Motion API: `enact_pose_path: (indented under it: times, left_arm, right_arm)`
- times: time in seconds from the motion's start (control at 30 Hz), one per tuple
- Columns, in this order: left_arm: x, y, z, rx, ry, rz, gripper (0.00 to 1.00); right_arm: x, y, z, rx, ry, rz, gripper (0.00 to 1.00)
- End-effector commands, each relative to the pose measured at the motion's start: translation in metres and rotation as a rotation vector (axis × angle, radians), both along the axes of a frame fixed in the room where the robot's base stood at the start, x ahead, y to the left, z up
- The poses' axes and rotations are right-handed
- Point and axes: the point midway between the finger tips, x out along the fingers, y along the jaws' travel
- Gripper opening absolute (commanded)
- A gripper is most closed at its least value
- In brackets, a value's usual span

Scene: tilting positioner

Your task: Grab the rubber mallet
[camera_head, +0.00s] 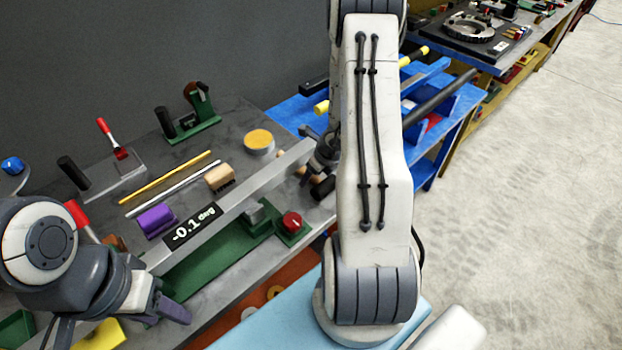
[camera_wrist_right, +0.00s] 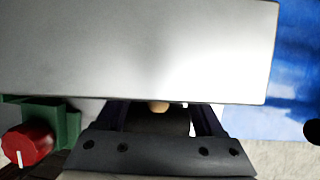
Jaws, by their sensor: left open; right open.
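A dark block with a round tan wooden end (camera_wrist_right: 158,106) shows between the fingers of my right gripper (camera_wrist_right: 157,118) in the right wrist view; it may be the rubber mallet, but most of it is hidden behind a grey metal plate or beam. In the head view my right gripper (camera_head: 313,160) is at the right end of the long silver beam (camera_head: 270,182), partly covered by my own arm. It is open, and I cannot tell whether it touches anything. My left gripper (camera_head: 165,310) is open and empty at the lower left, near the beam's near end.
The beam bears a "-0.1 deg" display (camera_head: 194,228) over a green base (camera_head: 215,262) with a red knob (camera_head: 292,222). A purple block (camera_head: 156,222), a tan block (camera_head: 220,177), rods and a yellow-topped tin (camera_head: 259,140) lie behind it. A blue rack (camera_head: 440,110) stands to the right.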

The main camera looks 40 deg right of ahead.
Motion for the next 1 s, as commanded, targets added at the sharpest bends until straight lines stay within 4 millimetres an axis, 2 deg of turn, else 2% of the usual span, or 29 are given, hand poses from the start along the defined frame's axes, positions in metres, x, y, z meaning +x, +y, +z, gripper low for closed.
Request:
enact_pose_path:
  times: [0.2, 0.23, 0.37, 0.4, 0.77, 1.0]
  left_arm:
    - [0.0, 0.0, 0.0, 0.0, 0.0, 0.0, 0.5]
    - [0.0, 0.0, 0.0, 0.0, 0.0, 0.0, 0.5]
    - [0.0, 0.0, 0.0, 0.0, 0.0, 0.0, 0.5]
    - [0.0, 0.0, 0.0, 0.0, 0.0, 0.0, 0.5]
    - [0.0, 0.0, 0.0, 0.0, 0.0, 0.0, 0.5]
    - [0.0, 0.0, 0.007, 0.0, 0.0, 0.0, 0.5]
  right_arm:
    - [0.0, -0.001, -0.001, 0.0, 0.0, -0.001, 0.7]
    - [0.0, -0.001, -0.001, 0.0, 0.0, -0.001, 0.66]
    - [0.0, -0.001, -0.001, -0.001, 0.0, -0.001, 0.16]
    - [0.0, -0.001, -0.001, -0.001, 0.0, -0.001, 0.01]
    - [0.0, -0.001, 0.0, 0.0, -0.002, -0.001, 0.0]
    - [0.001, -0.001, 0.015, -0.002, -0.003, 0.0, 0.0]
